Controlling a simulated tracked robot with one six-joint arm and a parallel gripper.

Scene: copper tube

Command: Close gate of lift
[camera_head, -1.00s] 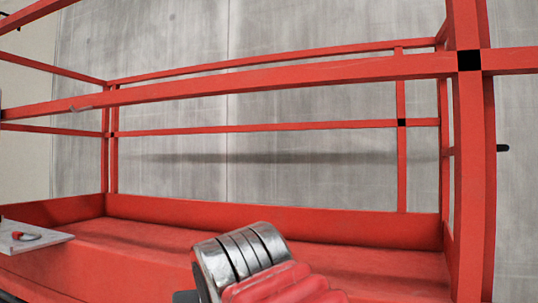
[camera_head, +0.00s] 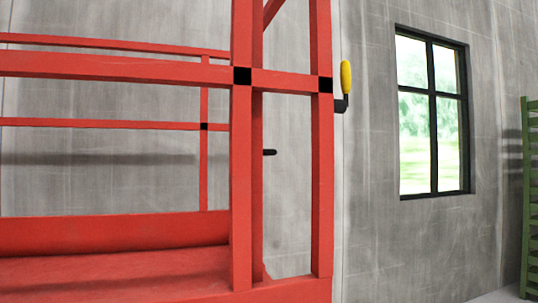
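The lift (camera_head: 120,235) is a red cage of posts and rails with a red floor, filling the left half of the head view. Its near corner post (camera_head: 242,180) has a black band. To its right stands another red post (camera_head: 322,190), also with a black band, joined to it by a short rail (camera_head: 285,82). I cannot tell for certain which part is the gate or how it stands. A yellow handle (camera_head: 346,78) on a black bracket shows just right of that post. A small black peg shows between the posts. My gripper is out of view.
A grey wall (camera_head: 375,240) stands behind the lift, with a black-framed window (camera_head: 432,110) on the right. A green slatted object (camera_head: 530,190) stands at the far right edge. No obstacle shows between the lift and the green object.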

